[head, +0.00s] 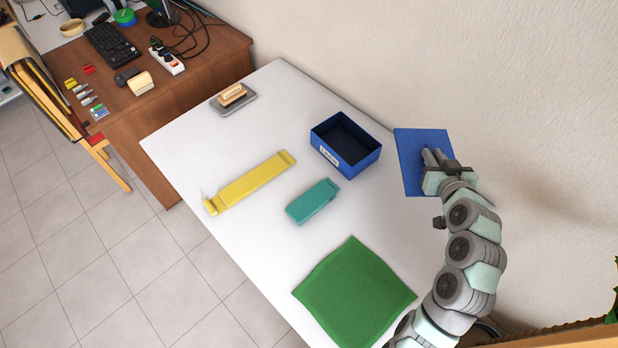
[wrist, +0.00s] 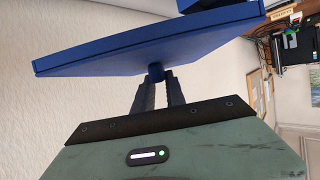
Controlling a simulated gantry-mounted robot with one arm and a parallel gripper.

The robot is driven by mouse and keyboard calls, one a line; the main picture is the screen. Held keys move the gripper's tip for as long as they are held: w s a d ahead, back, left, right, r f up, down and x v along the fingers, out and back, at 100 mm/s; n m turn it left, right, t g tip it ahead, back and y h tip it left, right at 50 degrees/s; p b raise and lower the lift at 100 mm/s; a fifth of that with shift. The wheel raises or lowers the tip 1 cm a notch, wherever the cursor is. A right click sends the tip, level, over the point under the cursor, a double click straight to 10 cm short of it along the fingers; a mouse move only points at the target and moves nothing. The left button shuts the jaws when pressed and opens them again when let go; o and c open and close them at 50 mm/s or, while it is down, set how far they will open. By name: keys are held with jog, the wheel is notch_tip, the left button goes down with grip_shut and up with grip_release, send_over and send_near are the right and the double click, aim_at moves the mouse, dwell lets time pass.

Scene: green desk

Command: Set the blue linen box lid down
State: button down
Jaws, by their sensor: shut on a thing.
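The blue linen box lid (head: 412,160) is a flat blue panel at the right of the desk in the head view. My gripper (head: 432,160) is shut on it. In the wrist view the lid (wrist: 150,45) spans the top, and my gripper's fingers (wrist: 157,85) close on a small round blue knob on it. The lid appears raised, but the head view does not show clearly how far above the desk. The open blue box (head: 368,160) with a white label stands to the left of the lid, empty as far as I see.
A teal case (head: 313,201), a yellow strip (head: 252,181) and a green cloth (head: 354,295) lie on the white desk (head: 190,145). A grey tray (head: 232,103) with a wooden-backed item is at the far end. The wall runs close along the right side.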

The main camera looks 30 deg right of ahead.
jog(key=shift+d+f, duration=0.2)
jog(key=shift+f, duration=0.15)
notch_tip(320, 180, down, 19)
jog(key=b, duration=0.3)
jog(key=shift+f, duration=0.1)
jog(key=shift+f+b, duration=0.25)
jog(key=shift+b, duration=0.15)
jog(key=c, duration=1.4)
grip_release()
jog(key=shift+r, duration=0.1)
jog(key=shift+o, duration=0.2)
jog(key=shift+r+p, duration=0.25)
jog(key=shift+p, duration=0.15)
jog(key=shift+v, duration=2)
jog(key=shift+a+f, duration=0.1)
jog(key=shift+f, duration=0.05)
